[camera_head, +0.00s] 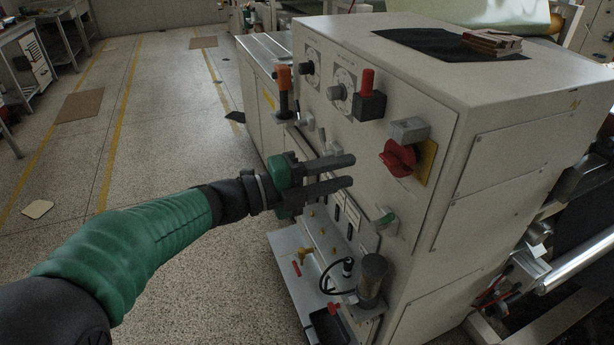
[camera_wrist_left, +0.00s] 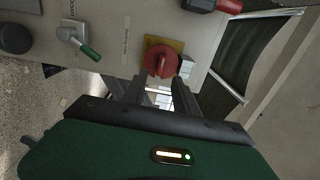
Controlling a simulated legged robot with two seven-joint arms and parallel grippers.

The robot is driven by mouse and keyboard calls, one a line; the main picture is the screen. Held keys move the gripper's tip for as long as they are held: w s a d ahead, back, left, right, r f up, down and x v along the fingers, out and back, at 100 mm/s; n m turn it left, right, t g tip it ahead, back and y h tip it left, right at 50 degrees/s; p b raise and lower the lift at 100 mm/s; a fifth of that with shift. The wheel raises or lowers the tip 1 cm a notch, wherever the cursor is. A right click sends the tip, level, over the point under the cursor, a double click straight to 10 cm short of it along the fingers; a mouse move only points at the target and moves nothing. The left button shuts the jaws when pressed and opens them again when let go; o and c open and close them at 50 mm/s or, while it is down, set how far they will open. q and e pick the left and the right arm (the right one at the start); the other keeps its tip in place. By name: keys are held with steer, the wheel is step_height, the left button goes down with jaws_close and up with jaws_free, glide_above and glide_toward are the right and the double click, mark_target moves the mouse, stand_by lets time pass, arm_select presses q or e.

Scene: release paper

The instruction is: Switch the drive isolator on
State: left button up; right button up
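The drive isolator is a red rotary handle (camera_head: 398,158) on a yellow plate (camera_head: 427,161), on the front of the grey machine cabinet. In the left wrist view the red handle (camera_wrist_left: 161,61) sits just beyond the fingertips, with its grip bar roughly upright in that picture. My left gripper (camera_head: 353,171) points at the panel to the left of the handle in the head view. Its two dark fingers are parted, with nothing between them, and do not appear to touch the handle. My right gripper is in neither view.
A grey block (camera_head: 410,130) sits above the handle. A green-tipped lever (camera_head: 386,218) and a dark cylinder (camera_head: 373,276) are below. Floor at left is open.

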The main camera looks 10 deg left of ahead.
arm_select(q)
steer(key=v, duration=0.8)
steer(key=shift+w+f, duration=0.1)
